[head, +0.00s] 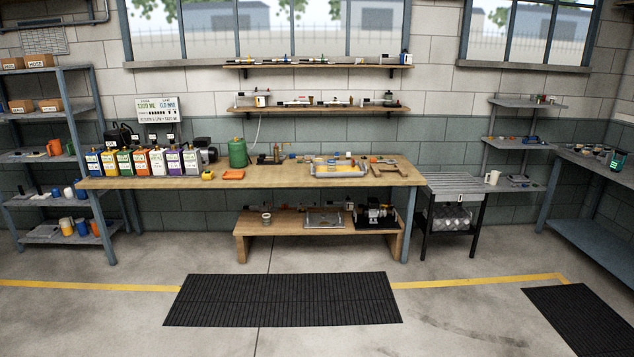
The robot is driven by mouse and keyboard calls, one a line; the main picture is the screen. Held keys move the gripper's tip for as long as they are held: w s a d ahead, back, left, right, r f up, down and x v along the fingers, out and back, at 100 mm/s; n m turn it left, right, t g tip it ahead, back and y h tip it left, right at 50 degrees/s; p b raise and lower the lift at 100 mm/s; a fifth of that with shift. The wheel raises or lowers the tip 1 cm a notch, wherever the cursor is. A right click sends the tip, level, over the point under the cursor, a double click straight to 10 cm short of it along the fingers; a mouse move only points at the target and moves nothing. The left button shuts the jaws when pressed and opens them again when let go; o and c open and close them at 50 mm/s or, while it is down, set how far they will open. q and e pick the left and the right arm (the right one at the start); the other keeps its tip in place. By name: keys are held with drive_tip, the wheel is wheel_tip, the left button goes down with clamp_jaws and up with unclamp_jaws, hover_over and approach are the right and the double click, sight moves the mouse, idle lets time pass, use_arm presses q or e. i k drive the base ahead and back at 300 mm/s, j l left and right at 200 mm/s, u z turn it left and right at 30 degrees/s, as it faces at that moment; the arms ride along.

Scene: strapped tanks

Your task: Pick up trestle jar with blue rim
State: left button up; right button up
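No jar with a clearly blue rim can be made out from this distance. A small pale jar-like container (266,218) stands upright on the left part of the low wooden bench (245,243) under the workbench. The colour of its rim is too small to tell. Several clear glass vessels (450,218) sit on the lower level of the slatted metal stand (455,184) to the right; their rims are also too small to tell. Neither of my grippers is in view.
The wooden workbench (330,187) holds several coloured tanks (125,161), a green canister (238,153) and a tray (340,169). A metal tray (324,217) and a dark machine (376,215) share the low bench. Floor around the black mat (283,299) is clear.

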sight(331, 162)
drive_tip(key=i, duration=5.3)
drive_tip(key=i+u, duration=0.25)
drive_tip(key=i, duration=0.2)
drive_tip(key=i+l+u, duration=0.2)
drive_tip(key=i, duration=0.25)
